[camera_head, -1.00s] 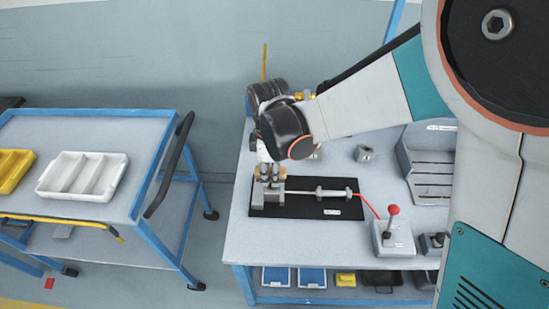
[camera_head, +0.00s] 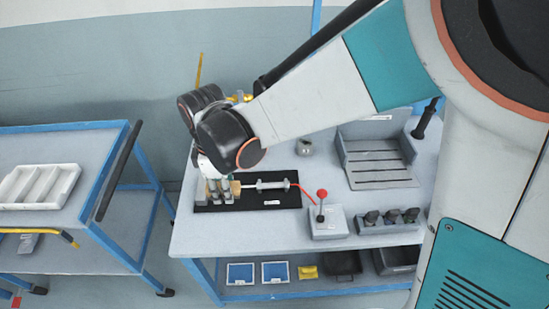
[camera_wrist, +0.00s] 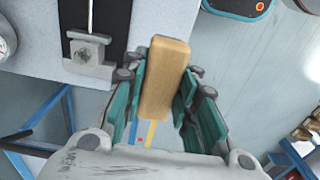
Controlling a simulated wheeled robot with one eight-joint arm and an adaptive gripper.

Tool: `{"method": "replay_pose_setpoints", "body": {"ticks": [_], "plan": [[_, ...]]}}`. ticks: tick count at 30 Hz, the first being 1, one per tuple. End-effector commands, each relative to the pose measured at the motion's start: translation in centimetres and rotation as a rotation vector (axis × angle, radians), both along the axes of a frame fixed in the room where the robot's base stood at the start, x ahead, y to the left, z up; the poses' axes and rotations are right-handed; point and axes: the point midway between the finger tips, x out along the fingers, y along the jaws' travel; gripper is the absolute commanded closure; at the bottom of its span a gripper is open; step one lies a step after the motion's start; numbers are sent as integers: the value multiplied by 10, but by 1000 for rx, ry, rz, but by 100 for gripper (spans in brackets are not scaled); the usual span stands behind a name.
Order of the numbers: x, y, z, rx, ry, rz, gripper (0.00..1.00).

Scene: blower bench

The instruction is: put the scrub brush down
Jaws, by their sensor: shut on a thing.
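The scrub brush shows in the wrist view as a tan wooden block (camera_wrist: 165,78) between the teal fingers of my gripper (camera_wrist: 160,100). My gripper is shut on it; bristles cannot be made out. In the head view my gripper (camera_head: 220,190) hangs over the left end of the black mat (camera_head: 290,195) on the bench, with a small tan part of the brush (camera_head: 236,187) showing beside the fingers. The rest of the brush is hidden there. Whether it touches the mat cannot be told.
A metal fixture with a rod (camera_head: 262,186) lies on the mat. A red-knobbed lever box (camera_head: 325,220), a row of dark knobs (camera_head: 390,218) and a grey slotted rack (camera_head: 378,165) stand to the right. A blue cart with a white tray (camera_head: 65,188) is left. Bare bench lies in front.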

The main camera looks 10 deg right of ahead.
Motion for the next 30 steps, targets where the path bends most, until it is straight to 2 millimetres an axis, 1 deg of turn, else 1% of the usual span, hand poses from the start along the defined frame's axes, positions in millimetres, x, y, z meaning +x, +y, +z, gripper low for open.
{"method": "replay_pose_setpoints", "body": {"ticks": [2,5,15,18,21,24,30], "plan": [[-4,-2,-2,0,0,-7,100],[-4,-2,-18,0,0,-11,100],[-2,-2,-102,0,0,-12,100],[-2,-2,-125,0,0,-12,100],[-2,-2,-142,0,0,-12,100],[-2,-2,-152,0,0,-12,100],[-2,-2,-162,0,0,-12,100]]}}
